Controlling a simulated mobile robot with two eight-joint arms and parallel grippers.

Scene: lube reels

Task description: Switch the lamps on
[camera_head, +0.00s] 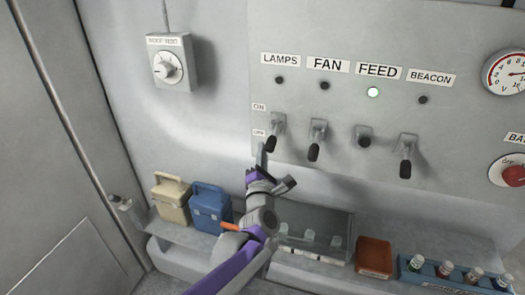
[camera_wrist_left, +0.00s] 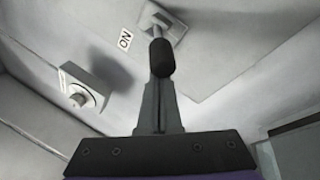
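The LAMPS switch (camera_head: 271,135) is a black-tipped lever on the grey wall panel, tilted down toward the OFF label. Its small indicator (camera_head: 280,80) under the LAMPS label (camera_head: 280,59) is dark. My left gripper (camera_head: 262,154) is just below the lever tip, its fingers pointing up. In the left wrist view the fingers (camera_wrist_left: 160,105) are together, with the black lever tip (camera_wrist_left: 160,58) just beyond their ends. I cannot tell whether they touch it. The ON label (camera_wrist_left: 125,40) shows beside the lever there. My right gripper is not in view.
A knob box (camera_head: 168,63) is at left. Below are a beige case (camera_head: 171,202), a blue case (camera_head: 210,210) and a blue bottle rack (camera_head: 440,281).

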